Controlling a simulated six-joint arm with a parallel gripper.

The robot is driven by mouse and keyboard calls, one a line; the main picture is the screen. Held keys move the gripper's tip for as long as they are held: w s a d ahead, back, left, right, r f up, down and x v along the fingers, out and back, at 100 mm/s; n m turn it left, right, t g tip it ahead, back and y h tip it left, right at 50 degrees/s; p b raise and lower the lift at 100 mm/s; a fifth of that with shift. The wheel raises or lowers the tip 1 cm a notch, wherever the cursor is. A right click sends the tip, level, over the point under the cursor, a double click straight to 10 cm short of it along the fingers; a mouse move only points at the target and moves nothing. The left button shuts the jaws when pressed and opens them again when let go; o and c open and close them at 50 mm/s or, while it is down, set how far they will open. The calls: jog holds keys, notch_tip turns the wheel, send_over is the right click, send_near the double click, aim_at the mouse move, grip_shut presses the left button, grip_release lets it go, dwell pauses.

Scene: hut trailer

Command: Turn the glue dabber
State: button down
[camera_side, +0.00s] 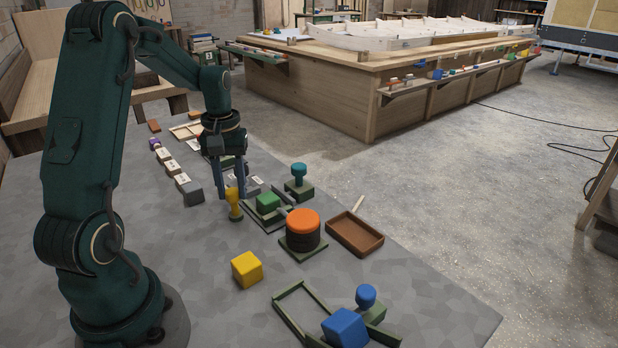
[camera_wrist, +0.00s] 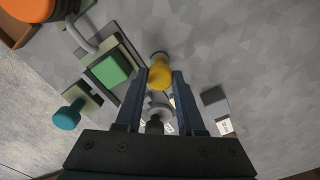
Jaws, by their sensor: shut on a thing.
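The glue dabber appears to be the small yellow bulb-ended piece (camera_side: 235,205), standing roughly upright at the fingertips in the side view. It also shows in the wrist view (camera_wrist: 160,76), between the two fingertips. My gripper (camera_side: 232,194) points down from above and is shut on this yellow piece, with its fingers on either side. In the wrist view my gripper (camera_wrist: 162,84) shows both dark blue fingers against it. Whether its lower end touches the table cannot be told.
A green block (camera_side: 268,202) in a frame, a teal knob (camera_side: 299,170) and an orange-topped drum (camera_side: 303,222) stand close to the right. A brown tray (camera_side: 355,234) lies beyond. A yellow cube (camera_side: 247,269) and blue block (camera_side: 345,328) sit nearer. Grey table is clear left of the cube.

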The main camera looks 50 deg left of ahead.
jog(key=shift+m, duration=0.3)
jog(key=m, duration=0.8)
jog(key=shift+r+m, duration=0.1)
jog(key=shift+m, duration=0.3)
jog(key=m, duration=0.4)
jog(key=shift+m, duration=0.3)
jog(key=m, duration=0.4)
jog(key=shift+m, duration=0.3)
jog(key=c, duration=0.5)
grip_release()
